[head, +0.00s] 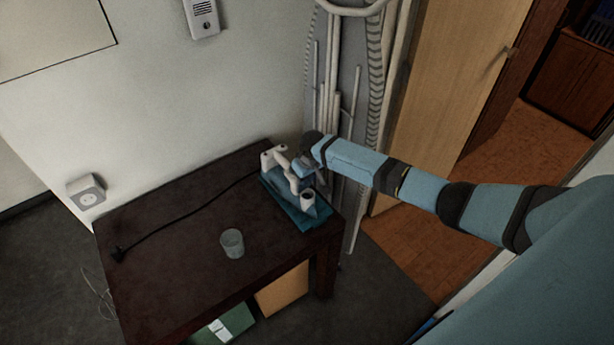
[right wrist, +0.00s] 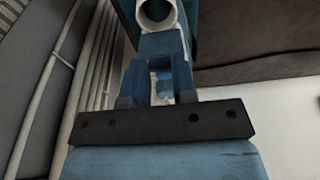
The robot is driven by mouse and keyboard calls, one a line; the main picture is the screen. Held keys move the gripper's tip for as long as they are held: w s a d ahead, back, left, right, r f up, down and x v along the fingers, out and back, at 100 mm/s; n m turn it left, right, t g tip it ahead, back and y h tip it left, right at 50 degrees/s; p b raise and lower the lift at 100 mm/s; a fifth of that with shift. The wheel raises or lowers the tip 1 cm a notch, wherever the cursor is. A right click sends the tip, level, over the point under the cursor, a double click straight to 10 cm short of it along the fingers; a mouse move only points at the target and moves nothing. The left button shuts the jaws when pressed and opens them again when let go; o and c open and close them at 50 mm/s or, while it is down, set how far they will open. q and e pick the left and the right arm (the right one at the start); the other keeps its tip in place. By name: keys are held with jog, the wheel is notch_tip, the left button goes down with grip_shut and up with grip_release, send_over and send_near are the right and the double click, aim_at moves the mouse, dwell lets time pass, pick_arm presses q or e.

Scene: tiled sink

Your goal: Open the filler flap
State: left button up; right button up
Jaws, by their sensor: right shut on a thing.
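A small appliance with a blue base (head: 312,222) and white tubular parts (head: 270,157) stands at the right end of the dark table. A white round opening (head: 308,197) rises at its front, and a white round opening also shows at the top of the right wrist view (right wrist: 157,13). My right gripper (head: 307,167) is at the appliance, shut on a small part of it. In the right wrist view a pale and blue piece shows between its fingers (right wrist: 160,82). I cannot clearly make out the filler flap; the gripper partly covers that area. My left gripper is out of view.
The dark table (head: 175,235) bears a clear glass (head: 232,243) and a black cable with a plug (head: 119,254). A wall socket (head: 87,190) is at the left. Pipes (head: 335,90) stand behind the appliance. Boxes (head: 283,291) sit below the table. The table's left part is mostly free.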

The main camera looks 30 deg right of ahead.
jog(key=o, duration=0.9)
jog(key=shift+o, duration=0.2)
notch_tip(320, 180, up, 14)
jog(key=s+b, duration=0.1)
jog(key=s, duration=0.1)
jog(key=shift+s+f, duration=0.25)
jog(key=shift+d, duration=0.1)
